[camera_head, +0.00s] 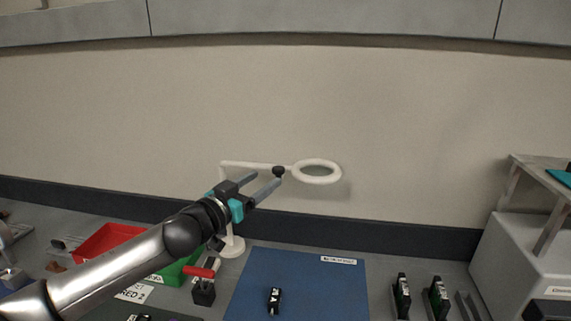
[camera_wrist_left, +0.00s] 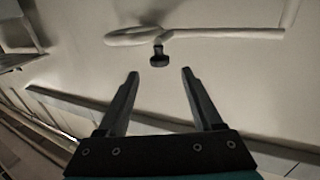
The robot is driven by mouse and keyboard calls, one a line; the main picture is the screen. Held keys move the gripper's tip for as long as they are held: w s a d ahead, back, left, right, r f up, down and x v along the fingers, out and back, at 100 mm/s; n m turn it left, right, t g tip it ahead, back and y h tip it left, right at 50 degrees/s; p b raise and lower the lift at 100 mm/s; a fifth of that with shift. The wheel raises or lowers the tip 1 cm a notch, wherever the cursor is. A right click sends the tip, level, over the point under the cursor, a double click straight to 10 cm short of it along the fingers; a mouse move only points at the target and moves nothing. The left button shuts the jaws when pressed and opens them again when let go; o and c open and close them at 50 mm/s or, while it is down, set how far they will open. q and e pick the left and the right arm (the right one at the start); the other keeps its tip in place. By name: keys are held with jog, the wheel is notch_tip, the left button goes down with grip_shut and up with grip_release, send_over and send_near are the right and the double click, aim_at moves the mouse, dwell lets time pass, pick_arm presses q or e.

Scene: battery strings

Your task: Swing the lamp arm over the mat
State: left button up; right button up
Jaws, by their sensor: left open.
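The white lamp has a ring head (camera_head: 318,179), a thin arm (camera_head: 248,165) and a round base (camera_head: 232,247) behind the mat's left edge. A black knob (camera_head: 279,171) hangs on the lamp arm near the ring; it also shows in the left wrist view (camera_wrist_left: 159,57). The ring is above the far side of the blue mat (camera_head: 300,285). My left gripper (camera_head: 262,184) is open, its fingers pointing toward the knob. In the left wrist view the knob is beyond the fingertips, with a gap, and nothing is between the fingers. My right gripper is not in view.
A small black part (camera_head: 274,300) lies on the mat. Red (camera_head: 105,240) and green (camera_head: 178,272) bins stand at left, beside a red-handled black device (camera_head: 203,290). Black modules (camera_head: 402,296) stand right of the mat. A grey cabinet (camera_head: 525,265) is at far right.

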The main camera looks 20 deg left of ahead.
aim_at(282, 167)
pick_arm(q)
jog(key=shift+w+d+p, duration=0.25)
jog(key=shift+w, duration=1.45)
jog(key=shift+w+d+p, duration=0.2)
jog(key=shift+w+d, duration=0.05)
jog(key=shift+w, duration=1.5)
jog(key=shift+w+d+p, duration=0.25)
jog(key=shift+w, duration=1.45)
grip_shut()
